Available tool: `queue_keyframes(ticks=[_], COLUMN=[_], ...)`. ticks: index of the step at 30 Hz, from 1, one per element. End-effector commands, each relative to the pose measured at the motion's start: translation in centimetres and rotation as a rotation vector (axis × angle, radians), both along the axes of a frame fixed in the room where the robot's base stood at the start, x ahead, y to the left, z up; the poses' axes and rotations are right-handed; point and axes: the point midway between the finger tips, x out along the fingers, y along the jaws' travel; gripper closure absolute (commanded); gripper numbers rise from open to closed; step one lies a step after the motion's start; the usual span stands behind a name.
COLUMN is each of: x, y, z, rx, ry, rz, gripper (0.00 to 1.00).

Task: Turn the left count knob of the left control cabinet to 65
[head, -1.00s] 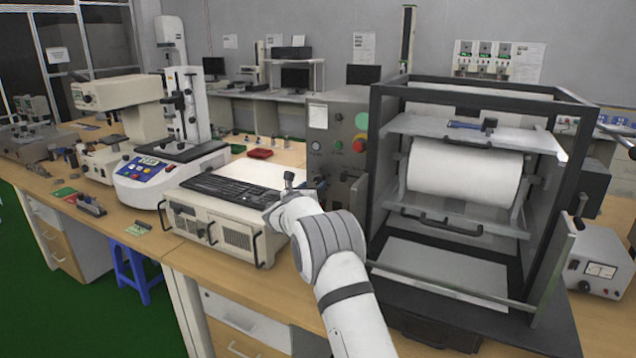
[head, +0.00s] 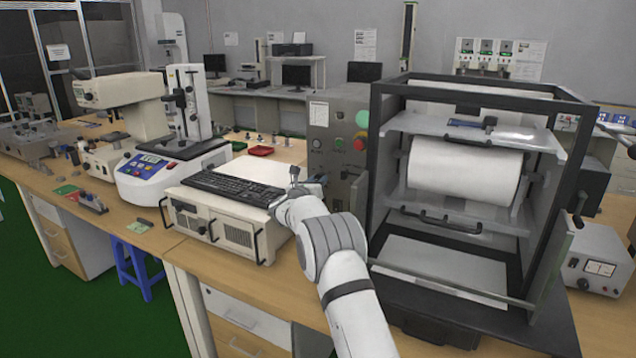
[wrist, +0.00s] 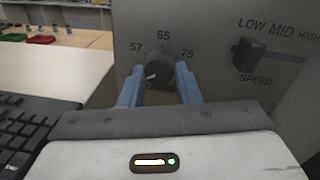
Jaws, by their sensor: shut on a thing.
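The left control cabinet (head: 326,112) is a grey panel with green and red buttons, left of the black-framed machine in the head view. In the wrist view its dark round knob (wrist: 158,68) sits below the marks 57, 65 and 75. The knob's white pointer line is at its lower left, below the 57 mark. The lettering under the knob is partly hidden. My gripper (wrist: 160,72) has one blue finger on each side of the knob and is shut on it. In the head view my gripper (head: 297,182) is small, at the cabinet's lower left.
A SPEED lever (wrist: 256,57) marked LOW, MID and HIGH is to the right of the knob. A black keyboard (head: 232,187) lies on a beige case (head: 215,222) beside my arm. The black-framed machine (head: 375,170) stands close on the right.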

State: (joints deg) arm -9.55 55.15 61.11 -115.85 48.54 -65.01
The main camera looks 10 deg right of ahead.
Motion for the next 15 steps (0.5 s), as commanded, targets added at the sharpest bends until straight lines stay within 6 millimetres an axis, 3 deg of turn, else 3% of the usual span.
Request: queue_keyframes(ticks=[2,3,15], x=[0.0,0.0,0.0], y=[0.02,-0.89,-0.18], z=[0.01,0.03,-0.53], rx=[0.0,0.0,0.072], ry=[0.0,0.0,-0.053], rz=[0.001,-0.006,-0.002], gripper=[0.91,0.93,0.93])
